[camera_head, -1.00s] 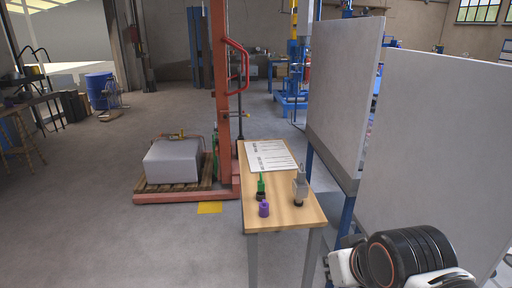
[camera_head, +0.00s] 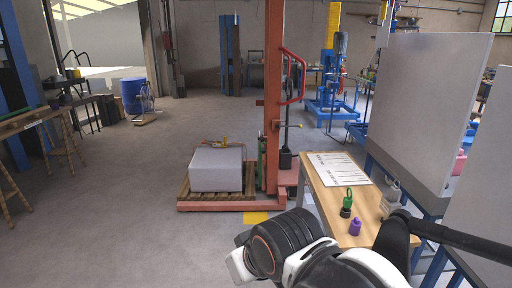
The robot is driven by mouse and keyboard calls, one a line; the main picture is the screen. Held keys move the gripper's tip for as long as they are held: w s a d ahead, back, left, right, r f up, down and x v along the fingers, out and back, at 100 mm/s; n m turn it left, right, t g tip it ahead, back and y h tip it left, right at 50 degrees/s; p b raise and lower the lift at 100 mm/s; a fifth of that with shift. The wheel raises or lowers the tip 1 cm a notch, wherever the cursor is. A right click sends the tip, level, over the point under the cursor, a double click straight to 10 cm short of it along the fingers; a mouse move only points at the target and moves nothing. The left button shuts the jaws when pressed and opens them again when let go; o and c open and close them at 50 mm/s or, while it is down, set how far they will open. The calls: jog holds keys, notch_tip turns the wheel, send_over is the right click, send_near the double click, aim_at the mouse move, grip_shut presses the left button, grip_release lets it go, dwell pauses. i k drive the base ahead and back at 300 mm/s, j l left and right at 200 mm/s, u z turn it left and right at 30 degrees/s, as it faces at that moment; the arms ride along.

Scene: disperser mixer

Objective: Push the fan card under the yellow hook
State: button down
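A small low cart with a pale round frame, perhaps the fan card (camera_head: 147,106), stands on the floor at the far left beside a blue barrel. It is too small to identify for sure. A small yellow and red fitting (camera_head: 222,143) lies on top of a grey block; I cannot tell whether it is the yellow hook. My arm's black and white links show at the lower middle and right, in front of the wooden table. I see no gripper fingertips, and no contact with the cart or the fitting.
The grey block (camera_head: 216,170) sits on a wooden pallet at a red lift (camera_head: 272,100). A wooden table (camera_head: 318,182) holds a paper sheet (camera_head: 338,168), a green item (camera_head: 348,197) and a purple bottle (camera_head: 355,227). Grey panels stand at right. The floor at left centre is open.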

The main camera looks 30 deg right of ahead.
aim_at(334, 170)
jog(key=i+j, duration=0.2)
jog(key=i, duration=0.3)
jog(key=i+j+u, duration=0.1)
jog(key=i, duration=0.35)
jog(key=i+l+z, duration=0.1)
jog(key=i+z, duration=0.5)
jog(key=z, duration=0.2)
jog(key=i+j+z, duration=0.15)
jog(key=i+z, duration=0.25)
jog(key=i+j+z, duration=0.15)
jog(key=z, duration=0.25)
jog(key=i+l+z, duration=0.2)
jog(key=z, duration=0.2)
jog(key=i+z, duration=0.7)
jog(key=z, duration=0.15)
